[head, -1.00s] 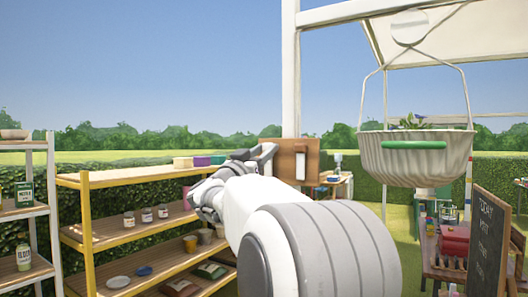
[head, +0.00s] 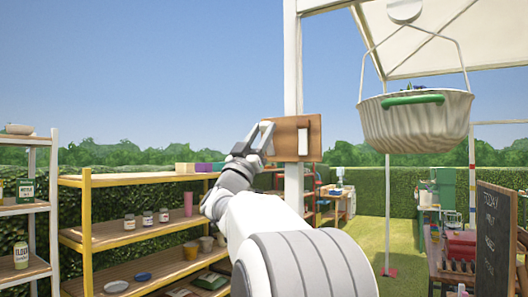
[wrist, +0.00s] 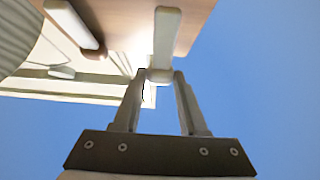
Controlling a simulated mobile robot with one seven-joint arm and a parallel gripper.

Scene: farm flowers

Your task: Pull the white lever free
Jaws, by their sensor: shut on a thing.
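A wooden board (head: 286,139) is fixed on a white post. In the wrist view, a white lever (wrist: 166,38) sticks out from the board (wrist: 193,18) toward my gripper. My gripper (wrist: 159,76) is shut on the near end of this lever, one finger on each side. In the head view my gripper (head: 267,127) is at the board's left edge, its fingers pointing up, and I cannot make out the held lever there. A second white lever-like piece (head: 303,141) stands upright on the board, to the right of my gripper; it also shows in the wrist view (wrist: 72,22).
A pale basket (head: 415,124) with a green handle hangs to the right of the board. A yellow-framed shelf (head: 88,232) with jars and bowls stands at left below my arm. A chalkboard (head: 492,240) stands at far right. Open sky surrounds the gripper's upper left.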

